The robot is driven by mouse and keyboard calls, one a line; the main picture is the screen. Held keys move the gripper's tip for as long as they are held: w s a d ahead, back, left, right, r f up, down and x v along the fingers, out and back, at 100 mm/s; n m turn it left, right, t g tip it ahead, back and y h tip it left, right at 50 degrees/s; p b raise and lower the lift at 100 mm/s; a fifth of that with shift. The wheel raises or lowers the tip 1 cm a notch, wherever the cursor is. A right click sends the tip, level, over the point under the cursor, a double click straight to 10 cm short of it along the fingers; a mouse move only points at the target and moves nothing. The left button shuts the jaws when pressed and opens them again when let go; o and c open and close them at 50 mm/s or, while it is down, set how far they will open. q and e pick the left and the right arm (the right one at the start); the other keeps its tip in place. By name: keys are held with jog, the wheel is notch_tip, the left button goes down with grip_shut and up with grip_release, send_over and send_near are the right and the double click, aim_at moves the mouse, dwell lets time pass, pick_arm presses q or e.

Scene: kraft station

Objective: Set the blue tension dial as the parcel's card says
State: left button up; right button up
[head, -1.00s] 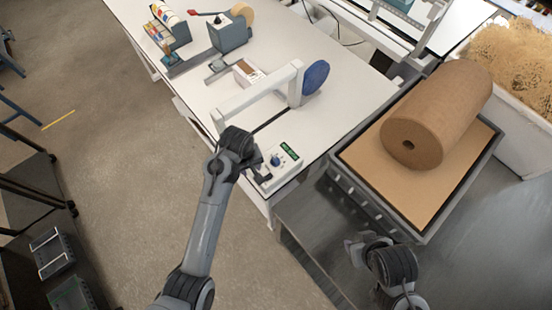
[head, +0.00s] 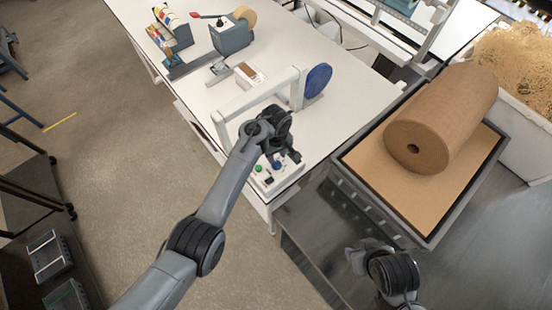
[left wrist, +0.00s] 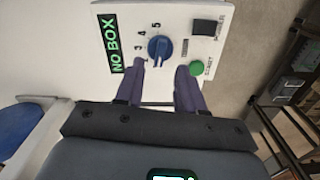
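The blue tension dial (left wrist: 160,48) is on a white control panel (left wrist: 222,12), beside printed numbers 1 to 5. I cannot tell for certain which number it points at. My left gripper (left wrist: 162,78) is open, its two fingers apart just short of the dial; no contact shows. In the head view my left gripper (head: 284,150) is over the panel (head: 284,181) and partly hides it. My right gripper (head: 357,255) is low, away from the bench.
The panel also has a NO BOX display (left wrist: 112,43), a green START button (left wrist: 196,69) and a black power switch (left wrist: 202,27). The white arch (head: 260,95) and blue reel (head: 318,80) stand behind the panel. A brown paper roll (head: 440,118) lies to the right.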

aim_at(276, 162)
pick_arm(q)
jog(key=shift+f, duration=1.95)
grip_shut()
